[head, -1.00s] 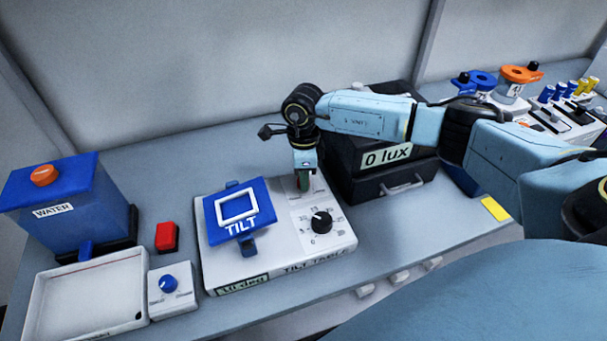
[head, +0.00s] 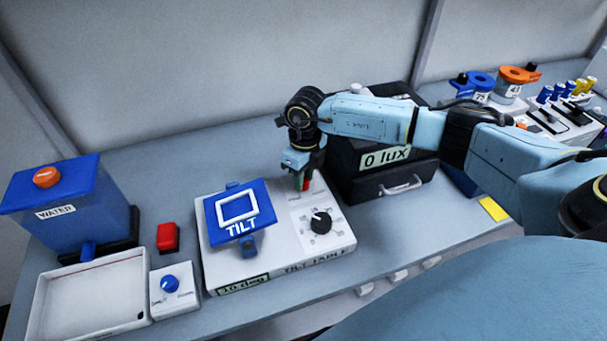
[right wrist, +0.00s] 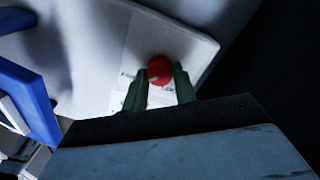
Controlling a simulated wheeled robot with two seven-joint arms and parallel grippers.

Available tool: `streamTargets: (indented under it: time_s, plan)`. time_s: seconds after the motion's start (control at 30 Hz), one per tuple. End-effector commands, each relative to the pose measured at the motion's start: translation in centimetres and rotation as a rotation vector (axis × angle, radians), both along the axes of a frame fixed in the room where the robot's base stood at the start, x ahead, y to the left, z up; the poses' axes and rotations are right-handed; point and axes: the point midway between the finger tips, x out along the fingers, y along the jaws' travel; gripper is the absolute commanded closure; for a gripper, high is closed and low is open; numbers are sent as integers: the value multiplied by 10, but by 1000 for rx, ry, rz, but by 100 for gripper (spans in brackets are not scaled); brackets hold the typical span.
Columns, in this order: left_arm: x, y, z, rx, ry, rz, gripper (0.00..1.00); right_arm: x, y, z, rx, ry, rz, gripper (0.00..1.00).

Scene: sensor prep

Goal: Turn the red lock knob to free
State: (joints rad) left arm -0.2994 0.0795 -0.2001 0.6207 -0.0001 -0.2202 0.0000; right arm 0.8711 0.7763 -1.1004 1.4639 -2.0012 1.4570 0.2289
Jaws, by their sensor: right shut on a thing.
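The white tilt table (head: 275,272) stands in the middle of the bench, with a blue tilted plate (head: 240,210) and a black dial (head: 321,222) on it. The red lock knob (right wrist: 160,69) sits near the table's back right corner; in the head view only a sliver of it shows beside the fingers. My right gripper (right wrist: 161,84) points down over it, its green fingers on either side of the knob and shut on it. It also shows in the head view (head: 303,182). The pointer and label by the knob are too blurred to read. My left gripper is out of view.
A black box (head: 400,187) reading 0 lux stands right of the tilt table, close to my right arm. A blue water tank (head: 70,210), a white tray (head: 40,315), a small red block (head: 167,237) and a blue-knobbed box (head: 175,302) are at left.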

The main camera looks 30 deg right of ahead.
Motion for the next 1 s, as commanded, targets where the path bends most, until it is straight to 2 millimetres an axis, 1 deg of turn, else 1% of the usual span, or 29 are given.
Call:
streamTargets:
  time_s: [0.53,0.57,0.7,1.0]
  plan:
    - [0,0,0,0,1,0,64,0,0,0,-1,1,-25,95]
    - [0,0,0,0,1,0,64,0,0,0,-1,1,-25,70]
    - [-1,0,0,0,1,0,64,0,0,0,0,1,-24,51]
    - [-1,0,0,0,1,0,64,0,0,1,0,0,-23,50]
